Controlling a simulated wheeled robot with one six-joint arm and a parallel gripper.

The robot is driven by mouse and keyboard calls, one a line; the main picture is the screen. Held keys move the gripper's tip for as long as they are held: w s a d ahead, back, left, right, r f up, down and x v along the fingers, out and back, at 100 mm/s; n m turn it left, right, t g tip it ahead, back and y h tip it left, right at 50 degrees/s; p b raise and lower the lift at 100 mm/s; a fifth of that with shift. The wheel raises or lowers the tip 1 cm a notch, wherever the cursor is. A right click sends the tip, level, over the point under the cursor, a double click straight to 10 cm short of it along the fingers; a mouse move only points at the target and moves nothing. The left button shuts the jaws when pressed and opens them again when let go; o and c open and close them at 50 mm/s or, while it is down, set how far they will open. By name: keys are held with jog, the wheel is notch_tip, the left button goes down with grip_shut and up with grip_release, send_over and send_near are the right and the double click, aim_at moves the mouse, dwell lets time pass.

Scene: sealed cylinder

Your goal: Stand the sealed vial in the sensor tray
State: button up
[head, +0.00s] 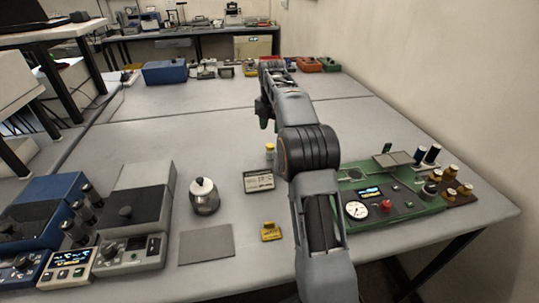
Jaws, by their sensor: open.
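A small vial-like cylinder with a yellow cap (270,149) stands upright on the table, just left of my arm's elbow. I take it to be the vial; its seal is too small to make out. My gripper (264,122) is open, in the middle of the table and beyond the capped cylinder in the picture. Its fingertips are small and dark, and nothing shows between them. A green instrument (405,211) with a dial, a small screen and a raised grey plate (391,159) stands at the right. I cannot tell for certain which part is the sensor tray.
Blue and grey instruments fill the left front. Spools (452,183) stand at the right. The table middle is mostly clear.

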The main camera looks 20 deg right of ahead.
aim_at(270, 145)
jog(key=shift+a+f+b, duration=0.15)
jog(key=shift+f+b, duration=0.25)
jog(key=shift+f, duration=4.2)
jog(key=shift+r, duration=0.1)
jog(key=c, duration=0.7)
